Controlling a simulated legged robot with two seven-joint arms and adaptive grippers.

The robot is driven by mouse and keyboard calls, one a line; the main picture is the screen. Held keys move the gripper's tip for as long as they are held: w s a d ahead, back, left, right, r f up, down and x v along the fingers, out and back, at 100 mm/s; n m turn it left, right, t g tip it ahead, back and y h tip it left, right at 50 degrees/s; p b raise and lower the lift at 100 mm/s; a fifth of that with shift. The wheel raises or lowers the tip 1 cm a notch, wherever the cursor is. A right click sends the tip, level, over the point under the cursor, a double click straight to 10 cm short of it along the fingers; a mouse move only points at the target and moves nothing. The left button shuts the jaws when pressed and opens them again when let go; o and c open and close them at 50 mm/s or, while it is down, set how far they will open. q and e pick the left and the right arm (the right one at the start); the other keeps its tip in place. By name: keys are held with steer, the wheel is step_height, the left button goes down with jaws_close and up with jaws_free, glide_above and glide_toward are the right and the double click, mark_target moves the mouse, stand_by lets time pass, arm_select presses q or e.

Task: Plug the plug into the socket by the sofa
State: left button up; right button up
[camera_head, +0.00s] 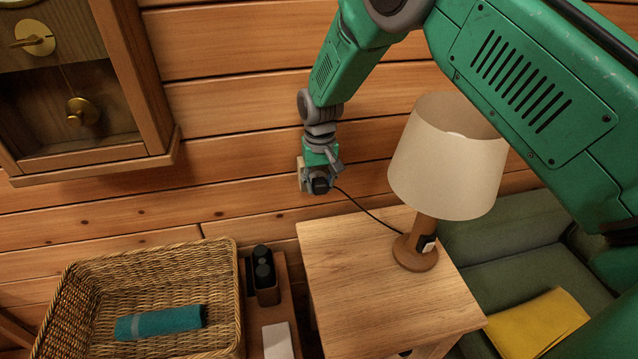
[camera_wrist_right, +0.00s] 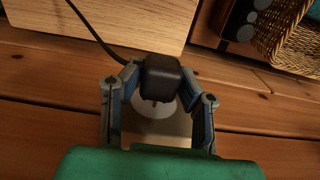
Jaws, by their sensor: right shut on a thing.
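My right gripper (camera_head: 318,182) is at the log wall, above the back left corner of the wooden side table. It is shut on the black plug (camera_head: 320,186), whose cord runs to the lamp. In the right wrist view the plug (camera_wrist_right: 162,78) sits between the two fingertips (camera_wrist_right: 160,84), with a small prong showing below it. The socket, a pale plate on the wall (camera_head: 302,172), is partly hidden by the gripper. In the wrist view its white round face (camera_wrist_right: 153,108) lies right behind the prong. I cannot tell whether they touch. My left gripper is not in view.
The lamp (camera_head: 449,160) stands on the side table (camera_head: 345,260), whose left part is clear. A green sofa (camera_head: 510,240) with a yellow cloth (camera_head: 537,325) is at the right. A wicker basket (camera_head: 238,290) and a wall clock (camera_head: 90,90) are at the left.

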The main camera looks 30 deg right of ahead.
mark_target(318, 177)
steer(key=shift+w+d, duration=0.15)
steer(key=shift+w, duration=0.4)
stand_by(0.5)
steer(key=o, duration=1.2)
steer(key=shift+c, duration=0.2)
step_height(318, 177, up, 12)
steer(key=shift+w+f, duration=0.1)
